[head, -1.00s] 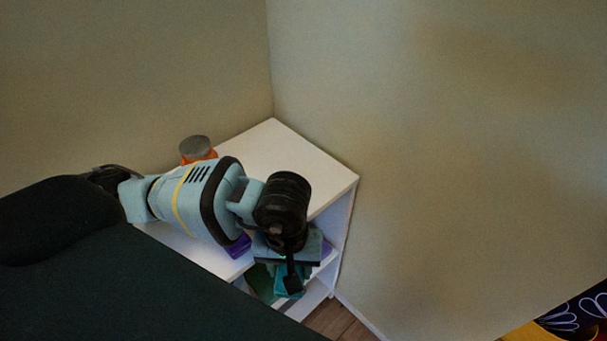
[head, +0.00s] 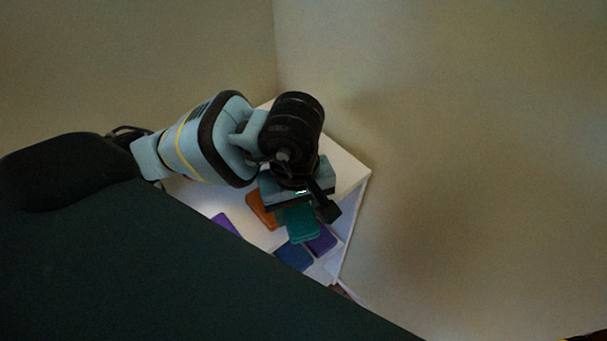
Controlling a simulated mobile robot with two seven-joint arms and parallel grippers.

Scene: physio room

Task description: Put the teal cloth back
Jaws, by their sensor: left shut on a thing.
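The teal cloth (head: 301,224) is a small flat folded piece below my left gripper (head: 305,207) in the head view. My left gripper is shut on the teal cloth and holds it over the white shelf unit (head: 350,178). Part of the cloth's upper end is hidden by the gripper. I cannot tell how high the cloth is above the surface. My right gripper is not in view.
A purple piece (head: 322,241), a blue piece (head: 294,256), an orange-brown piece (head: 262,210) and another purple piece (head: 223,222) lie around the cloth. Walls (head: 460,150) close the corner behind and right of the unit. My dark body hides the lower left.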

